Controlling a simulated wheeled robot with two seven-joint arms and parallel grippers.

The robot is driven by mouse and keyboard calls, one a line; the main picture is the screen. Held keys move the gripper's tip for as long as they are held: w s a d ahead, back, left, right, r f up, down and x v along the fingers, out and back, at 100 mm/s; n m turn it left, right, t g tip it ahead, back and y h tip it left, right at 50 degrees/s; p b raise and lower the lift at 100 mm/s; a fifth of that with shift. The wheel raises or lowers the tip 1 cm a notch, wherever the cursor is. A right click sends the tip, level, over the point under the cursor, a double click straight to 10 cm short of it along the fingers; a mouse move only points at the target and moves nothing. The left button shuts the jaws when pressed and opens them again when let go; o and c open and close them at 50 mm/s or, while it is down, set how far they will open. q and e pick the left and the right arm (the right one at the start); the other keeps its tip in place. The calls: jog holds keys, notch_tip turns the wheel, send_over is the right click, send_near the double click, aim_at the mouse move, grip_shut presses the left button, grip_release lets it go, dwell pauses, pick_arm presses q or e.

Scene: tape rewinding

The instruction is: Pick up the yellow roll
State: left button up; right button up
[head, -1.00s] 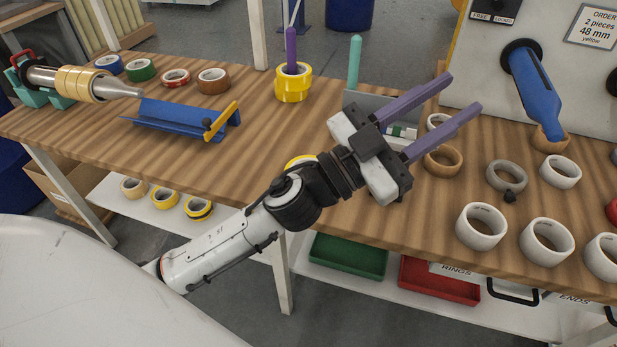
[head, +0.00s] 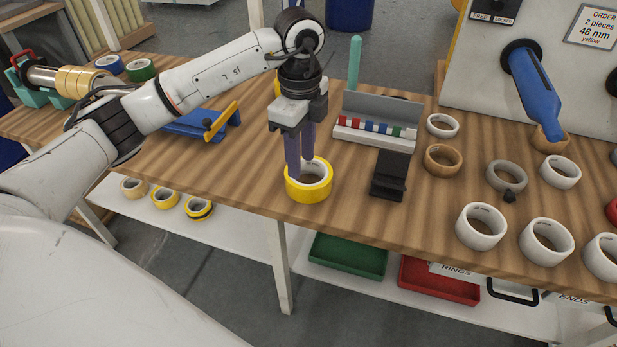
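A yellow roll (head: 309,191) of tape lies flat on the wooden table near its front edge. My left gripper (head: 300,166) points straight down at the roll's back left side. Its two purple fingers are close together and reach to the roll's left wall and opening. I cannot tell whether they press on the wall or stand apart from it. My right gripper is not in view.
A black stand (head: 390,175) and a grey tray (head: 375,130) with small coloured pieces stand right of the roll. A blue cradle (head: 190,124) is to the left. A brown roll (head: 443,159) and several white rings (head: 481,226) lie on the right. Bare table lies left of the roll.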

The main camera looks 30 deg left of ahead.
aim_at(299, 184)
pick_arm(q)
notch_tip(299, 184, down, 4)
jog(key=shift+r, duration=0.25)
jog(key=shift+s+a+f+p, duration=0.1)
jog(key=shift+f+p, duration=0.05)
jog(key=shift+f, duration=0.75)
jog(key=shift+s+a+f+p, duration=0.1)
jog(key=shift+s+f+p, duration=0.1)
jog(key=shift+f, duration=0.7)
jog(key=shift+s+f+p, duration=0.1)
jog(key=shift+f+p, duration=0.05)
jog(key=shift+f, duration=0.75)
jog(key=shift+w, duration=0.1)
grip_shut()
